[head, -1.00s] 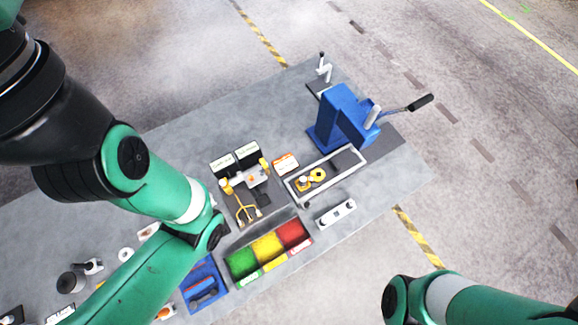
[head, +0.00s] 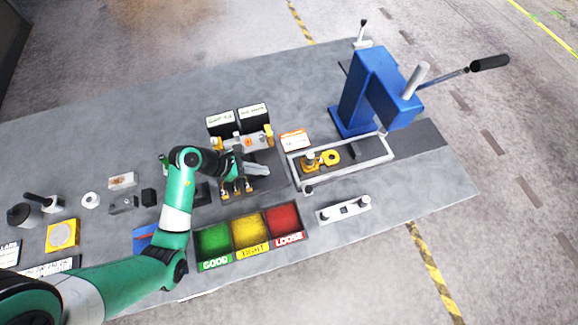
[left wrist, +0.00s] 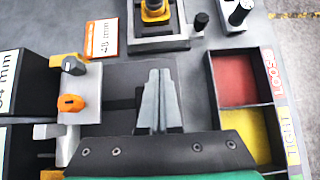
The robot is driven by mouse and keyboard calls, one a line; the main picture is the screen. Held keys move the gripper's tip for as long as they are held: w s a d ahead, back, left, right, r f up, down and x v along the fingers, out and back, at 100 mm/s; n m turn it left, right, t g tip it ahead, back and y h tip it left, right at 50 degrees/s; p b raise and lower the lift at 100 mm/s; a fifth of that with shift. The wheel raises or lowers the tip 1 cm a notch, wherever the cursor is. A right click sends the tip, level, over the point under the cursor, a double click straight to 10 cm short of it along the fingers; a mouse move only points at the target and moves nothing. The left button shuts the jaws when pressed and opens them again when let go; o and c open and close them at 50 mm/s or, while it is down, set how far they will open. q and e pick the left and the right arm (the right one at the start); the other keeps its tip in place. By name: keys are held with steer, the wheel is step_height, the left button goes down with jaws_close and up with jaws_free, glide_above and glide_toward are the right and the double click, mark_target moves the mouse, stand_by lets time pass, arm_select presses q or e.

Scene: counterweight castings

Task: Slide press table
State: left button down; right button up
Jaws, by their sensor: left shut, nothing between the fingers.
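The press table (head: 298,177) is a light framed slide holding a yellow piece (head: 330,157) and a gold-coloured piece with a pin (head: 311,162). Its right part lies beside the blue press (head: 369,92). Part of the table shows at the top of the left wrist view (left wrist: 150,46). A small black knob (head: 309,190) stands at its front left corner. My left gripper (head: 266,170) is shut and empty, over the dark fixture plate left of the table and apart from it. Its grey fingers show together in the left wrist view (left wrist: 160,78). My right gripper is out of view.
Green, yellow and red bins (head: 248,232) stand in front of the fixture. A silver block (head: 343,208) lies in front of the press table. An orange-edged card (head: 295,140) and black label boxes (head: 236,119) are behind. The press lever (head: 489,63) sticks out right.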

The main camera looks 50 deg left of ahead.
mark_target(283, 175)
arm_select(q)
steer(key=shift+a, duration=0.4)
steer(key=shift+w+r, duration=0.1)
steer(key=shift+w, duration=0.05)
steer(key=b+x, duration=0.2)
steer(key=x, duration=0.8)
steer(key=shift+b, duration=0.35)
